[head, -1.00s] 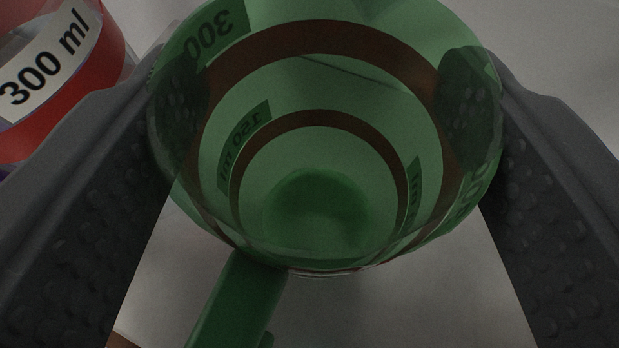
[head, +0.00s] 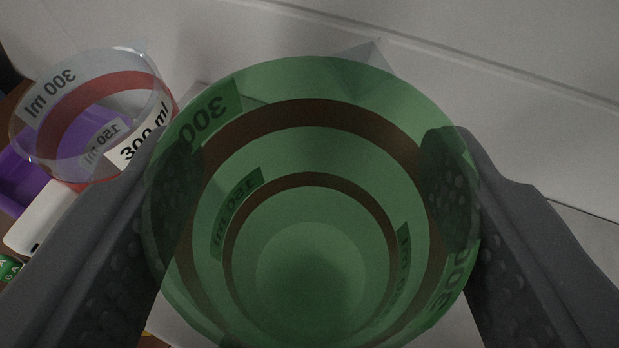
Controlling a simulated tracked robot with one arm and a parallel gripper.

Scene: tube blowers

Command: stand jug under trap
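A green see-through jug (head: 318,150) with brown bands and 300 and 150 ml labels fills the middle of the head view. I look down into it through its open top, and it looks empty. My gripper (head: 312,190) has one finger on each side of the jug, and both finger pads press against its wall near the rim. The jug's handle is out of view below. I cannot make out a trap in this view.
A clear jug (head: 95,85) with a red band and 300 ml label stands at the left. Beside it are a purple object (head: 85,130), a white block (head: 42,222) and a green labelled item (head: 8,268). A pale wall (head: 520,100) runs behind; a clear pointed piece (head: 365,56) shows behind the jug's rim.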

